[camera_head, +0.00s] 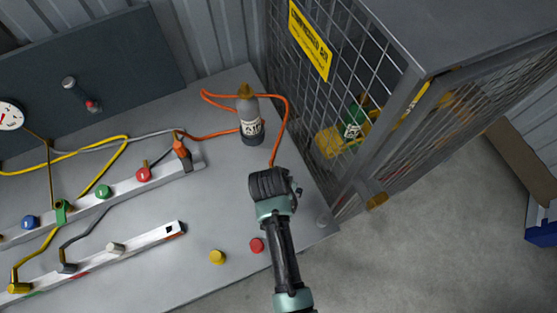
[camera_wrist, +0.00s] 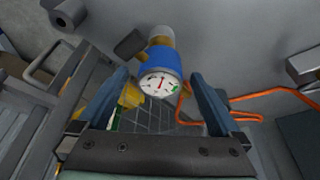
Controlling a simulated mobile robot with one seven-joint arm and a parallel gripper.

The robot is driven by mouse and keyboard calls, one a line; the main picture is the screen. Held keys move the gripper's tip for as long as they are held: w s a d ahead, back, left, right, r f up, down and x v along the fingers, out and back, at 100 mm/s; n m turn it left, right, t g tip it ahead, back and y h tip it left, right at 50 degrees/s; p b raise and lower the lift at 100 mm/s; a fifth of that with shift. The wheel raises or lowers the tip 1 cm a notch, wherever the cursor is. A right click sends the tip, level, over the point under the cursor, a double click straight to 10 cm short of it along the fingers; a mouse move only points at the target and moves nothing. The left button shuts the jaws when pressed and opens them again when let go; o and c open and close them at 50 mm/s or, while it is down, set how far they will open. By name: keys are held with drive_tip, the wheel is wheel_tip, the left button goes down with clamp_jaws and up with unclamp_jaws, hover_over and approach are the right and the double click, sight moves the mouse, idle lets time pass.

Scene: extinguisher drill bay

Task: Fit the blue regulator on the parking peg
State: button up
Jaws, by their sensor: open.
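In the wrist view, the blue regulator (camera_wrist: 160,62) has a blue collar, a brass-yellow top and a white round gauge facing me. It appears between the two fingers of my gripper (camera_wrist: 158,92), which are spread apart, with visible space on both sides. In the head view, my gripper (camera_head: 269,180) is over the right part of the bench, and the regulator cannot be made out there.
A grey bottle (camera_head: 251,122) stands on the bench (camera_head: 215,205), with an orange hose (camera_head: 286,120) looping round it. A mesh cage (camera_head: 345,85) rises close on the right. Rails with coloured knobs and hoses fill the left. Yellow (camera_head: 217,257) and red (camera_head: 257,245) caps lie near the front.

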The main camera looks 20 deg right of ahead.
drive_tip(key=v, duration=0.8)
drive_tip(key=shift+r, duration=0.4)
drive_tip(key=w+a+r+n+t+b, duration=0.15)
drive_tip(key=w+r+t, duration=0.35)
drive_tip(key=w+r, duration=0.5)
drive_tip(key=w+a+r+n+t+p, duration=0.1)
drive_tip(key=w+a+r+t, duration=0.4)
drive_tip(key=r, duration=0.8)
wheel_tip(320, 180, up, 12)
drive_tip(key=w+n+t, duration=0.2)
drive_tip(key=t, duration=0.1)
drive_tip(key=s+a+r+n+t+y, duration=0.1)
drive_tip(key=s+r+t, duration=0.2)
drive_tip(key=r, duration=0.7)
drive_tip(key=s+a+r+n+t, duration=0.1)
drive_tip(key=s+r+t, duration=0.3)
drive_tip(key=r, duration=0.6)
drive_tip(key=s+a+r+n+t+y+b, duration=0.1)
drive_tip(key=s+r+t, duration=0.3)
drive_tip(key=r, duration=0.7)
drive_tip(key=s+n, duration=0.1)
drive_tip(key=s, duration=0.1)
drive_tip(key=shift+s+a+y, duration=0.15)
drive_tip(key=shift+s+y, duration=0.15)
drive_tip(key=shift+s, duration=0.1)
